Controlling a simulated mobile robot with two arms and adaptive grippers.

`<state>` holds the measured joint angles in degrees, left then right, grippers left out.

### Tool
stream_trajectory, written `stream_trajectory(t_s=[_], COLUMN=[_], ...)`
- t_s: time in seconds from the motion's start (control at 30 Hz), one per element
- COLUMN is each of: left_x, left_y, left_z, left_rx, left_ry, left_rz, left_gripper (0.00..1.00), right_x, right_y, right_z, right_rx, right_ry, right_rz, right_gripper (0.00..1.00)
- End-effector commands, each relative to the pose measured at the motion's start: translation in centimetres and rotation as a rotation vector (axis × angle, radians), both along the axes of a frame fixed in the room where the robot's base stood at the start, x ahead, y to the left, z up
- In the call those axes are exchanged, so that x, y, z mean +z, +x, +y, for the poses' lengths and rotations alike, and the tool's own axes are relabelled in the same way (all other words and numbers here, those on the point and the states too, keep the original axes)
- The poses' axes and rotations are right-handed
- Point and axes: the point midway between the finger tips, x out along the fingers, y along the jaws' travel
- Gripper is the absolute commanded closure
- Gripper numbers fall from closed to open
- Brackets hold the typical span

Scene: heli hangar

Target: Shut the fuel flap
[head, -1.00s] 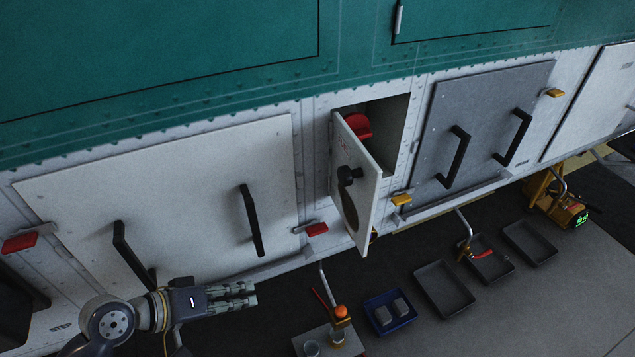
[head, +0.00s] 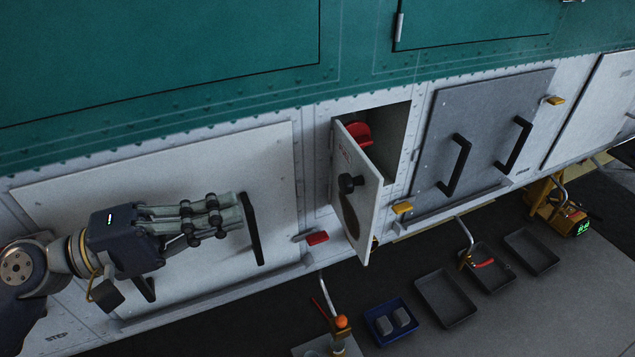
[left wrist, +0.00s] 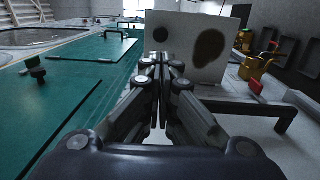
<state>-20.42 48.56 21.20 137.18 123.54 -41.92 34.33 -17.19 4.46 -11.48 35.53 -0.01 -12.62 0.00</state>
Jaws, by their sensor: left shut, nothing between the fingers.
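The fuel flap (head: 366,212) is a white panel with a black knob, hinged at its left edge and standing open out from the helicopter's side. Behind it is the fuel recess (head: 391,130), with a red cap (head: 359,132) partly hidden by the flap. My left gripper (head: 236,213) is shut and empty, left of the flap and in front of the large white panel, close to its black handle. In the left wrist view the flap (left wrist: 185,45) stands ahead beyond the shut fingers, with a dark stain on its face. My right gripper is not in view.
The white panel (head: 190,180) and grey panel (head: 470,120) carry protruding black handles. A red latch (head: 317,238) and yellow latch (head: 403,208) flank the flap below. Grey trays (head: 446,297) and a blue tray (head: 376,341) lie lower down.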

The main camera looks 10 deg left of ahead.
Motion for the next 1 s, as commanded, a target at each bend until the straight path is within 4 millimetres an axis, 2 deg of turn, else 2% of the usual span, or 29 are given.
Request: stream_trajectory(t_s=[0.5,1.0], left_x=[0.5,1.0], left_y=[2.2,4.9], left_z=[-4.3,-9.2], left_rx=[-0.002,0.0], left_ry=[0.004,0.001], left_rz=[-0.003,-0.002], left_gripper=[1.0,1.0], right_x=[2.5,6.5], right_y=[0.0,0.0], right_z=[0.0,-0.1], right_rx=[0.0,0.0], right_ry=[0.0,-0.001], right_rz=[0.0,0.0], right_gripper=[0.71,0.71])
